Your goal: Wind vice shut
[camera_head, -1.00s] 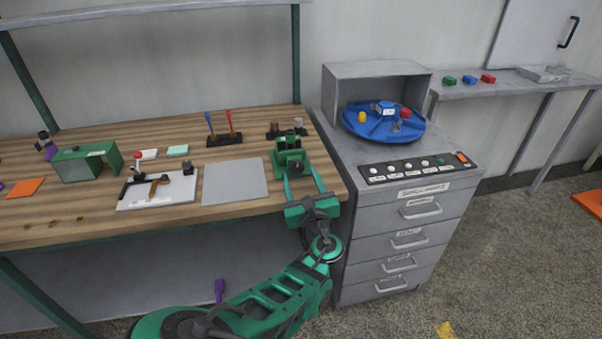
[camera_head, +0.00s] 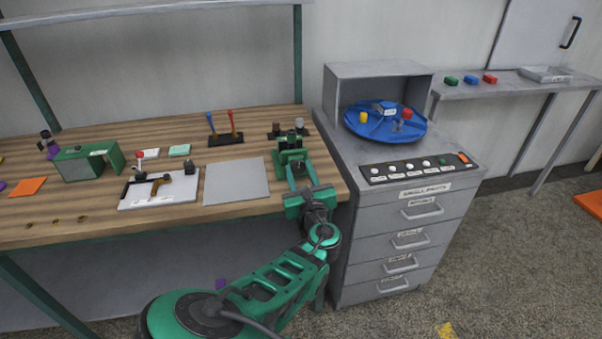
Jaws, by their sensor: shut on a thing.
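The green vice (camera_head: 292,157) stands near the right front edge of the wooden workbench. My gripper (camera_head: 299,174) is in front of the vice, reaching in from the bench's front edge with its fingers towards the vice's near side. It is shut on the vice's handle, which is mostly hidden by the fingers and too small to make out. How wide the vice's jaws stand apart cannot be told from here.
A grey plate (camera_head: 236,182) lies left of the vice, with a white board (camera_head: 160,191) bearing a clamp beyond it. A grey drawer cabinet (camera_head: 405,235) stands close to the right of my arm. Two levers (camera_head: 226,130) stand behind.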

